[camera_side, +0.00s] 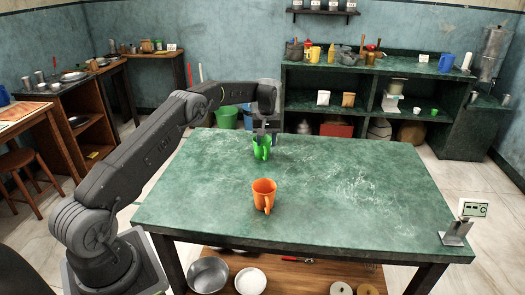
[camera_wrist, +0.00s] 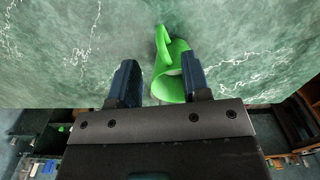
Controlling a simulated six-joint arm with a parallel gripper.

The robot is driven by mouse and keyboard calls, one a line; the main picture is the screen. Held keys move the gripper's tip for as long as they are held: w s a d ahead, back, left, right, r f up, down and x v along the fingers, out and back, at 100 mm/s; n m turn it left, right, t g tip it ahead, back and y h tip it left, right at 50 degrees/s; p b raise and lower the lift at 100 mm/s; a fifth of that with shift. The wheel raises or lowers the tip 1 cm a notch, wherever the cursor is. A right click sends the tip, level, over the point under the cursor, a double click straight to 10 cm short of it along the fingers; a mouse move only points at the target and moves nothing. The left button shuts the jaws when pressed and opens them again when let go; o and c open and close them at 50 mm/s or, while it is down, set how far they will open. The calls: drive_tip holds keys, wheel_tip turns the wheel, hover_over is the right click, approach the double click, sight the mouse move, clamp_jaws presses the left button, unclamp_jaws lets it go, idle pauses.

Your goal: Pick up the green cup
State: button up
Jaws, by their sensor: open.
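The green cup (camera_side: 262,150) stands on the green table (camera_side: 340,190) near its far edge. My gripper (camera_side: 265,137) is directly above and at the cup in the side view. In the wrist view the open fingers of my gripper (camera_wrist: 160,82) reach toward the cup (camera_wrist: 172,60). The cup's body lies between the fingers, closer to the right finger, which covers part of it. Its handle points away from the gripper, toward the top of the picture. I cannot tell whether a finger touches the cup.
An orange cup (camera_side: 264,193) stands on the table in front of the green cup, with its handle toward the camera. A small sign on a stand (camera_side: 460,222) is at the right front corner. The table's right half is otherwise clear. Shelves (camera_side: 370,65) stand behind.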

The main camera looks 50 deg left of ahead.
sight(265, 150)
drive_tip(key=f, duration=0.5)
drive_tip(key=shift+s+d, duration=0.2)
drive_tip(key=shift+s, duration=0.15)
clamp_jaws()
